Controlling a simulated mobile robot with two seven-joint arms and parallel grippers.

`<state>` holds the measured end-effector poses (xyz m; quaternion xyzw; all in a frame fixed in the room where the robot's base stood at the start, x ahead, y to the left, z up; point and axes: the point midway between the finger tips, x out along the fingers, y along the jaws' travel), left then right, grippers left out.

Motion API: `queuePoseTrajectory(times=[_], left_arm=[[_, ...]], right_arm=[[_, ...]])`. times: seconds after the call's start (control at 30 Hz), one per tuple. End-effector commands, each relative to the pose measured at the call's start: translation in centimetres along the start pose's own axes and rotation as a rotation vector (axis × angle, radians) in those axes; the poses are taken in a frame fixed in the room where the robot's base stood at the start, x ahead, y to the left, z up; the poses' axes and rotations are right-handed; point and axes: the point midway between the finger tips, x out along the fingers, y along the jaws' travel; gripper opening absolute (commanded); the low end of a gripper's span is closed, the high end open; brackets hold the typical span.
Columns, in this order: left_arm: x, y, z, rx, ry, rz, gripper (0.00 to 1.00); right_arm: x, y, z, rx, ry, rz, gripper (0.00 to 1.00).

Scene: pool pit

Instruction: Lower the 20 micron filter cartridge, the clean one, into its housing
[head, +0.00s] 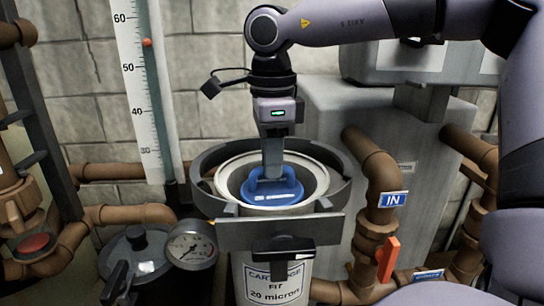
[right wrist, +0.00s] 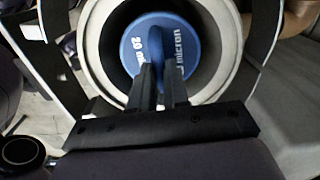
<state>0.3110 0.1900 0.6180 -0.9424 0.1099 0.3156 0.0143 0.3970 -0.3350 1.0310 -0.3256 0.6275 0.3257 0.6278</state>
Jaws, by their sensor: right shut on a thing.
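The filter cartridge (head: 287,192) has a blue top with a raised grip, and its top reads "20 micron" in the right wrist view (right wrist: 188,50). The housing (head: 240,268) is a pale upright cylinder with a label reading "20 micron". My right gripper (head: 271,174) points down and is shut on the blue grip; its fingers also show in the right wrist view (right wrist: 163,88). The blue top lies within the housing's round mouth, around rim level in the head view. The cartridge's lower body is hidden. My left gripper is not in view.
A dark collar (head: 340,195) surrounds the mouth, with a grey plate (head: 232,234) across its front. A pressure gauge (head: 190,245) and a black lid (head: 138,250) stand at left. A pipe marked "IN" (head: 393,199) and an orange valve handle (head: 387,257) are at right.

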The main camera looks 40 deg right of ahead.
Motion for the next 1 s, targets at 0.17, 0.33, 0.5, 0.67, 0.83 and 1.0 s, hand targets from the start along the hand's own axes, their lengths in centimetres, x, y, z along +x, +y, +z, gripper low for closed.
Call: queuePoseTrajectory(times=[0.17,0.33,0.5,0.67,0.83,1.0], left_arm=[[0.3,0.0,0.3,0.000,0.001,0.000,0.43],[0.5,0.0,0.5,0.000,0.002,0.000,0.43],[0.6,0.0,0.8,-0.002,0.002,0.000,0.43],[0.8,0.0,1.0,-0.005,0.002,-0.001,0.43],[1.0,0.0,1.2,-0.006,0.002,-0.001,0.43],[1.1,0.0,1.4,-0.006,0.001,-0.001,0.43]], right_arm=[[0.5,0.0,0.0,0.000,-0.001,-0.001,0.00],[0.9,0.0,0.0,0.000,-0.001,-0.001,0.00],[1.4,0.0,0.0,0.000,-0.001,-0.001,0.00],[1.7,0.0,0.0,0.000,-0.001,-0.001,0.00],[2.2,0.0,0.0,0.000,-0.001,-0.001,0.00],[2.4,0.0,0.0,0.000,-0.001,-0.001,0.00]])
